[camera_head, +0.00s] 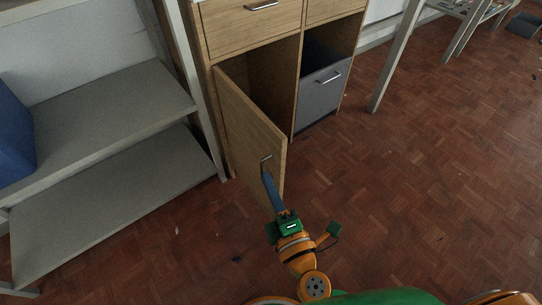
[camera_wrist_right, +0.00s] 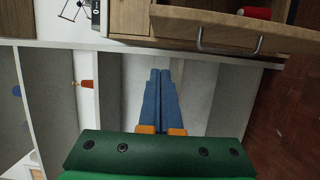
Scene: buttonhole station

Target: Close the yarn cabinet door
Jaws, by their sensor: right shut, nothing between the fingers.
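The yarn cabinet (camera_head: 300,75) is wooden, and its door (camera_head: 245,120) stands wide open, swung out from the left side of the lower compartment. A small metal handle (camera_head: 266,158) sits near the door's free edge; the handle also shows in the right wrist view (camera_wrist_right: 230,47). My right gripper (camera_head: 267,175) has long blue fingers, shut and empty. It overlaps the door just below the handle in the head view. In the right wrist view the fingers (camera_wrist_right: 160,75) point toward grey shelving, with the door and handle above and to the right, apart from the fingertips. My left gripper is not in view.
A grey shelf unit (camera_head: 110,95) stands left of the cabinet, close to the door, with a blue object (camera_head: 14,135) on it. A grey drawer (camera_head: 322,95) sits right of the open compartment. A red spool (camera_wrist_right: 257,13) shows behind the door.

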